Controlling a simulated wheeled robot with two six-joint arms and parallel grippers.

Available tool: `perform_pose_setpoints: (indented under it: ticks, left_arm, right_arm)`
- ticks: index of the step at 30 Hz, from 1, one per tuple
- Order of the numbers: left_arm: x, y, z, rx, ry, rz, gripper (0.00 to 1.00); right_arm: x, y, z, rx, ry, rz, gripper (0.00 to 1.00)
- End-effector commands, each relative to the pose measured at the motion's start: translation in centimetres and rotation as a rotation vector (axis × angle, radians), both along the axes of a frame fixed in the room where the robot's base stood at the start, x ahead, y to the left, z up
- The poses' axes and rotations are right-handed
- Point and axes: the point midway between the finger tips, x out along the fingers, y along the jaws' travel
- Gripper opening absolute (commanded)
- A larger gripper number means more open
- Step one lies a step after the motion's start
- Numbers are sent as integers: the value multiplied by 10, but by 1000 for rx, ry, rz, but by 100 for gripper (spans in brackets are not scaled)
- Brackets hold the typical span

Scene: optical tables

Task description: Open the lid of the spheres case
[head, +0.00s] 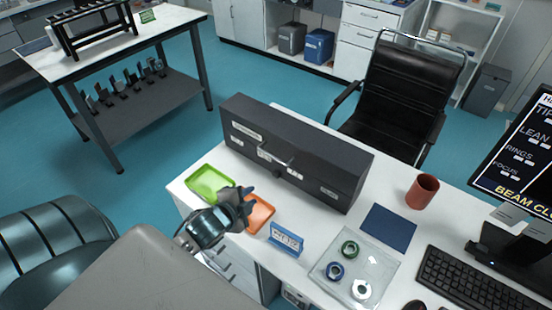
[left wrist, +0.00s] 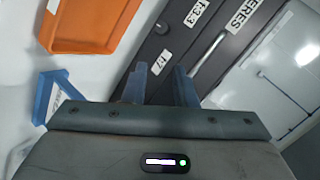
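The spheres case (head: 300,160) is a long dark box with white labels and a handle on its front. It stands on the white table, and its lid looks shut. In the left wrist view the case (left wrist: 178,45) fills the upper middle, with part of a label reading "ERES" and a light bar-shaped handle (left wrist: 205,58). My left gripper (head: 250,206) is in front of the case, above the trays and apart from the case. In the left wrist view its two fingers (left wrist: 160,88) stand apart with nothing between them. My right gripper is out of view.
A green tray (head: 208,184) and an orange tray (head: 259,213) lie before the case. A blue sign (head: 286,241), a clear tray with rings (head: 330,262), a blue mat (head: 388,227) and a red-brown cup (head: 422,191) are to the right. A black chair (head: 405,95) stands behind.

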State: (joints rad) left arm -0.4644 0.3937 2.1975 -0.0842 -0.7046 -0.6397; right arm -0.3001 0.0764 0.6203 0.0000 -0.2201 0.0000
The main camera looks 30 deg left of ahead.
Motion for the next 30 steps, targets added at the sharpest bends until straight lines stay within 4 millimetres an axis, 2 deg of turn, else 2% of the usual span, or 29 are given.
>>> perform_pose_setpoints:
  ticks: [3,9,17,30]
  left_arm:
    - [27,12,14,188,-134,-152,25]
    - [48,18,31,379,-277,-296,25]
    - [65,17,31,406,-303,-314,25]
    - [134,11,18,401,-302,-314,25]
  right_arm:
    - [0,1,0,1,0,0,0]
    - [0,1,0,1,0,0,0]
    - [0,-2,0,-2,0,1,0]
    - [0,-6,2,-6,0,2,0]
